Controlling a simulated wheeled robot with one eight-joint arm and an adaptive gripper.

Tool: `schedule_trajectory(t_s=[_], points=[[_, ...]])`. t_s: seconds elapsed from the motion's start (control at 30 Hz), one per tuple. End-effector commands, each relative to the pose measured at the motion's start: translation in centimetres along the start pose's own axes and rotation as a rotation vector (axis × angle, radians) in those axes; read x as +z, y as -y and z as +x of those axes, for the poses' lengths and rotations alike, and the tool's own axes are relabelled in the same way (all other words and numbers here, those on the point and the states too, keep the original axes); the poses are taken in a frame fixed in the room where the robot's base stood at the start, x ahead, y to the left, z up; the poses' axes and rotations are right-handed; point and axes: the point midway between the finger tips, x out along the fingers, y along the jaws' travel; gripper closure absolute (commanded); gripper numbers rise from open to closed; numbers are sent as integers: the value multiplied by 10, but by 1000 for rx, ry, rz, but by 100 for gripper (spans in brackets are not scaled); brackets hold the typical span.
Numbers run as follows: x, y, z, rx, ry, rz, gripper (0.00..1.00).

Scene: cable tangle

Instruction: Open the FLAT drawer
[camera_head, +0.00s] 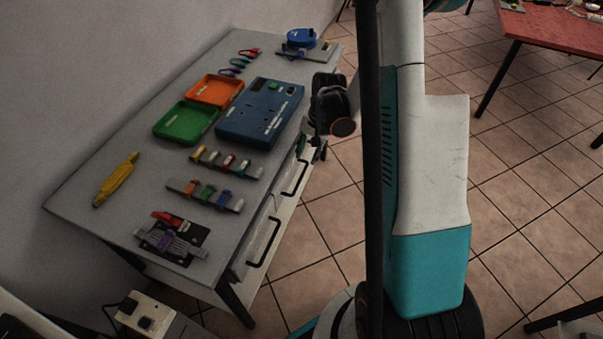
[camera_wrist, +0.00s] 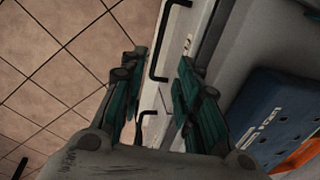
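The grey worktable has drawers in its front side, with black bar handles. In the head view one handle (camera_head: 263,243) is nearer and another (camera_head: 295,178) is farther along. No drawer stands clearly pulled out. I cannot read which front says FLAT. My gripper (camera_head: 318,148) is by the table's front edge towards the far end, partly hidden by my arm. In the wrist view my gripper (camera_wrist: 161,65) is open, its two teal-padded fingers apart. One handle (camera_wrist: 157,62) shows beyond the fingertips and another handle (camera_wrist: 147,122) shows between the fingers. Nothing is held.
On the tabletop (camera_head: 130,215) lie a blue case (camera_head: 262,112), an orange tray (camera_head: 213,90), a green tray (camera_head: 185,123), a yellow tool (camera_head: 117,180) and several clip strips. A red table (camera_head: 555,30) stands at the upper right. Tiled floor is free before the drawers.

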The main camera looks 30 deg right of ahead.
Motion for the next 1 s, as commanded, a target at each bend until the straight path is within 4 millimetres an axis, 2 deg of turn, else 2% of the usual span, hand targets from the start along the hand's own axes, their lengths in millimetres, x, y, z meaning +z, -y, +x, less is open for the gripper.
schedule_trajectory(t_s=[0.17,0.6,0.8,1.0], points=[[0,0,22,0,0,-1,70],[0,0,106,0,-1,-2,70],[0,0,129,0,-1,-1,70],[0,0,136,0,-1,-1,70]])
